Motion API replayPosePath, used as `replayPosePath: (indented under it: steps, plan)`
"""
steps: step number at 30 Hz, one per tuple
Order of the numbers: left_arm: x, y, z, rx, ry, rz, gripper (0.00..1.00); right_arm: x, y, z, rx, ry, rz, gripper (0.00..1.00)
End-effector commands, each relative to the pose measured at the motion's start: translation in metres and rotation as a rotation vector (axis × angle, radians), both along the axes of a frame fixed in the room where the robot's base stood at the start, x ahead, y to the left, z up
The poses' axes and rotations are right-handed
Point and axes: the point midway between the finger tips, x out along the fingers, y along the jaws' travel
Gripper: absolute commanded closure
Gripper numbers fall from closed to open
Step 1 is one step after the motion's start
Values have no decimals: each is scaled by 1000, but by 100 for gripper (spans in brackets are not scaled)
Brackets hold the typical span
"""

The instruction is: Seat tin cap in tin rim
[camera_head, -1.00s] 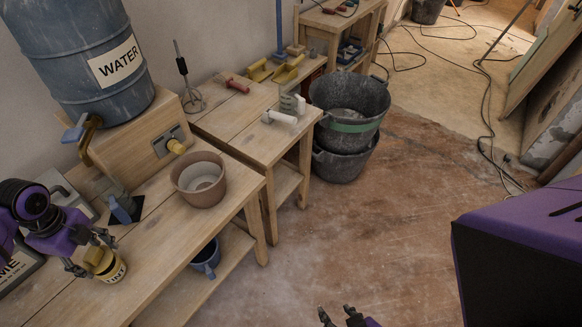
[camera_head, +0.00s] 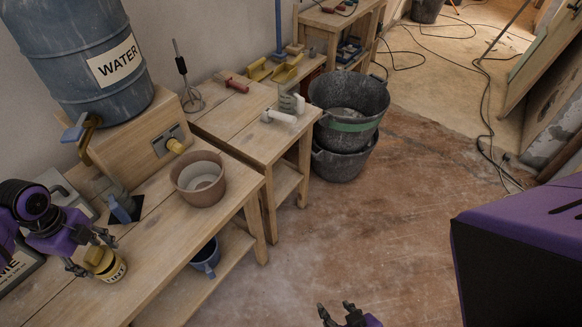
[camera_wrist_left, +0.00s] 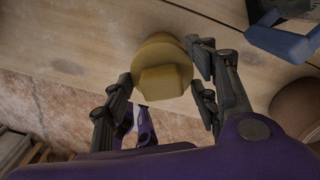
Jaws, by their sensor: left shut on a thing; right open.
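My left gripper (camera_head: 90,252) is shut on the cap, which also shows between the fingers in the left wrist view (camera_wrist_left: 165,68). My right gripper (camera_head: 338,315) is open and empty above the floor at the bottom edge of the head view.
A brown pot (camera_head: 199,180) stands on the bench right of the tin. A blue scraper (camera_head: 122,209) lies behind the tin, and the water barrel (camera_head: 75,55) stands on a wooden box (camera_head: 140,140). A blue mug (camera_head: 206,257) is on the lower shelf. The bench between tin and pot is clear.

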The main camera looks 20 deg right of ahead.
Motion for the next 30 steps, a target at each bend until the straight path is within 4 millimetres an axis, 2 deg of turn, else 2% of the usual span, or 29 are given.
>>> replayPosePath:
  steps: [10,30]
  plan:
    - [0,0,-1,0,0,0,73,4,-1,3,-2,-8,4,56]
    - [0,-1,-24,0,1,0,73,-5,3,-9,6,15,-5,56]
